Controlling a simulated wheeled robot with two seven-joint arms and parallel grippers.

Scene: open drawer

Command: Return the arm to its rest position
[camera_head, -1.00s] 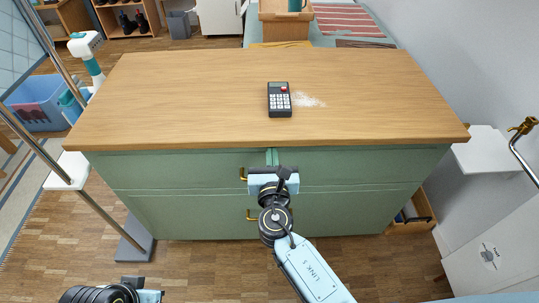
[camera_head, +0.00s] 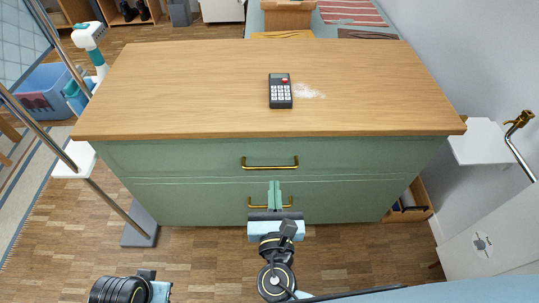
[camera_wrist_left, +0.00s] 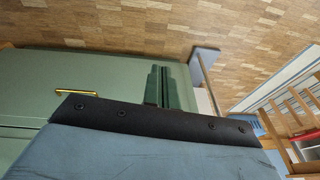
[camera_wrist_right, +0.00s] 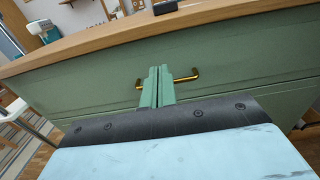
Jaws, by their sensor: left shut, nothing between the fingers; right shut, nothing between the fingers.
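My right gripper (camera_head: 275,194) is shut and empty, its two green fingers together in front of the green cabinet (camera_head: 170,160). In the head view it overlaps the lower drawer's gold handle (camera_head: 256,204). In the right wrist view the fingers (camera_wrist_right: 157,86) are together with nothing between them, in front of the upper drawer's handle (camera_wrist_right: 184,79). Both drawers look flush with the cabinet front. My left gripper (camera_wrist_left: 158,86) is shut and empty in the left wrist view. In the head view only part of that arm shows at bottom left.
A dark calculator (camera_head: 280,91) lies on the wooden top (camera_head: 180,90), with a white powdery patch (camera_head: 308,91) beside it. A metal pole frame (camera_head: 110,205) stands left. A white shelf (camera_head: 480,142) is at right. Wooden floor (camera_head: 210,260) lies free before the cabinet.

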